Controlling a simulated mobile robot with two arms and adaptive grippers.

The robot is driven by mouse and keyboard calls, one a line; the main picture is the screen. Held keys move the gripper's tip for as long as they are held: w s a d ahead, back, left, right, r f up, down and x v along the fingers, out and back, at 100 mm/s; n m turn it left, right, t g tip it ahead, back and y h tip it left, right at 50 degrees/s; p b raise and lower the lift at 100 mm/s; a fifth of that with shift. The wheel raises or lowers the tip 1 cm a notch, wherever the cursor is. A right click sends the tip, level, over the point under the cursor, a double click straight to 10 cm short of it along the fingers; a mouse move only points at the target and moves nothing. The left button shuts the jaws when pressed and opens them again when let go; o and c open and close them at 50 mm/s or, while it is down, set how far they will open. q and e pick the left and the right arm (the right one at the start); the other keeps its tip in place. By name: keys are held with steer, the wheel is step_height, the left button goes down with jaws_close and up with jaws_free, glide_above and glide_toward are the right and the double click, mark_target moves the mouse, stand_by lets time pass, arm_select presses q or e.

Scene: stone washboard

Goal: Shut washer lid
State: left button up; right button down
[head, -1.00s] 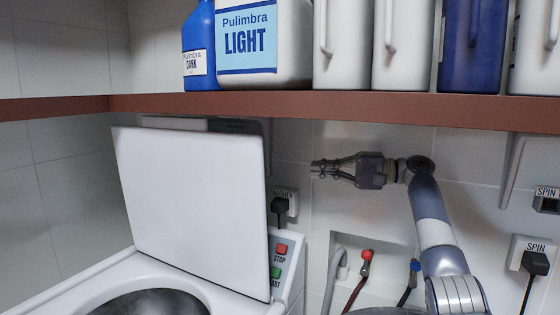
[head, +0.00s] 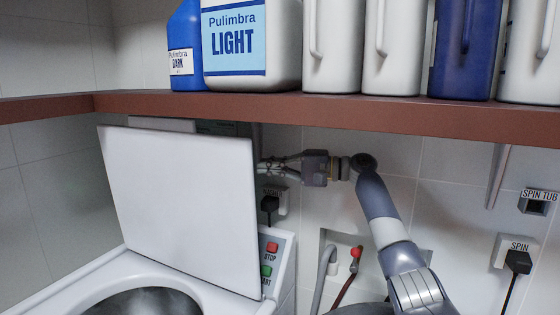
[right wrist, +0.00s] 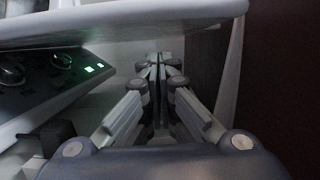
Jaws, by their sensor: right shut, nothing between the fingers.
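The washer lid (head: 180,205) is a flat white panel standing open, tilted up at the back of the washer (head: 95,290). The dark round tub opening (head: 150,302) shows below it. My right gripper (head: 262,166) is shut and empty. It points left at the lid's right edge, and its tips are at or just behind that edge. In the right wrist view the closed fingers (right wrist: 158,62) lie just below a pale panel edge (right wrist: 130,25), likely the lid. I cannot tell whether they touch it. My left gripper is not in view.
A brown shelf (head: 330,112) with detergent bottles (head: 250,45) runs above the lid and my right arm. Red and green buttons (head: 268,258) sit right of the lid. A plug (head: 269,205), a red-tipped tap (head: 355,254) and a SPIN socket (head: 517,252) are on the tiled wall.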

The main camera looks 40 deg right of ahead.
steer(key=shift+s+a+p, duration=0.3)
steer(key=shift+s+a, duration=0.35)
steer(key=shift+a, duration=0.35)
